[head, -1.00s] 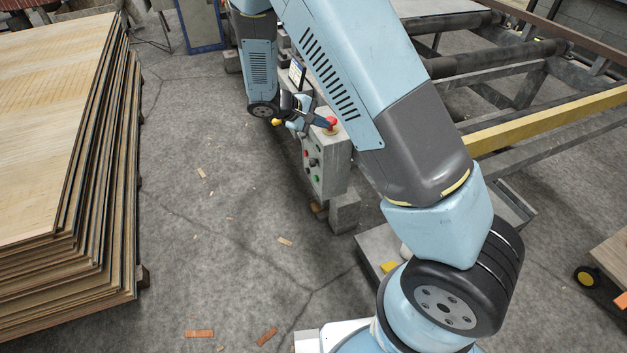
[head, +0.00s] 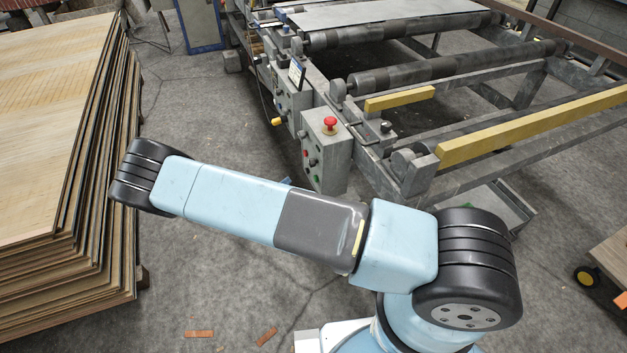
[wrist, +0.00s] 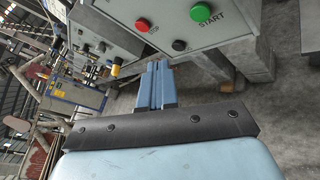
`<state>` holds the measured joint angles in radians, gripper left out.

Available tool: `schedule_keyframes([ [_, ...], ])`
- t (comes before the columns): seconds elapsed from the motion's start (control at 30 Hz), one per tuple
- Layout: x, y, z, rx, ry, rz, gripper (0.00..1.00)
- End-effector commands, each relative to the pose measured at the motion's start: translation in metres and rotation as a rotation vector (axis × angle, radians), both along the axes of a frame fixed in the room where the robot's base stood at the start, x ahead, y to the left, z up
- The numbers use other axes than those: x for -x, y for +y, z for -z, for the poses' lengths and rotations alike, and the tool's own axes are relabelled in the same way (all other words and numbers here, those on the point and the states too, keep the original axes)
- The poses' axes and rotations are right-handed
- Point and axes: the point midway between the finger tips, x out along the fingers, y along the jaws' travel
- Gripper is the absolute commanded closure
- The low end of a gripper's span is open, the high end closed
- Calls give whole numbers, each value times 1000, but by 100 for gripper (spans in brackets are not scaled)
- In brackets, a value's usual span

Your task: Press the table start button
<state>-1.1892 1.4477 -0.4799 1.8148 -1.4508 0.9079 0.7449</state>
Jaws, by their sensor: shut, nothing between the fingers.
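The green start button (wrist: 201,12), with the word START beside it, is on the front face of a grey control box (wrist: 215,38) at the top of the wrist view. In the head view the green button (head: 316,178) is the lowest control on the grey box (head: 334,152). My gripper (wrist: 158,65) is shut and empty. In the wrist view its blue fingertips lie below and left of the green button, apart from it in the picture. In the head view my arm hides most of the gripper; a small blue piece shows beside the box.
A red button (wrist: 143,26) and a black knob (wrist: 180,45) share the face. A red mushroom button (head: 330,124) stands on the box top. A roller table (head: 450,60) stands behind the box. A veneer stack (head: 60,150) is at left. Concrete floor lies between.

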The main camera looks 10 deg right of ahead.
Motion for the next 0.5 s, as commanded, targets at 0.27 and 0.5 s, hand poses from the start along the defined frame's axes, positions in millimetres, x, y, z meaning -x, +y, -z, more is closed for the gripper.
schedule_keyframes([
  [0.27,6,10,34,69,5,-112,100],
  [0.5,6,11,35,71,4,-118,100],
])
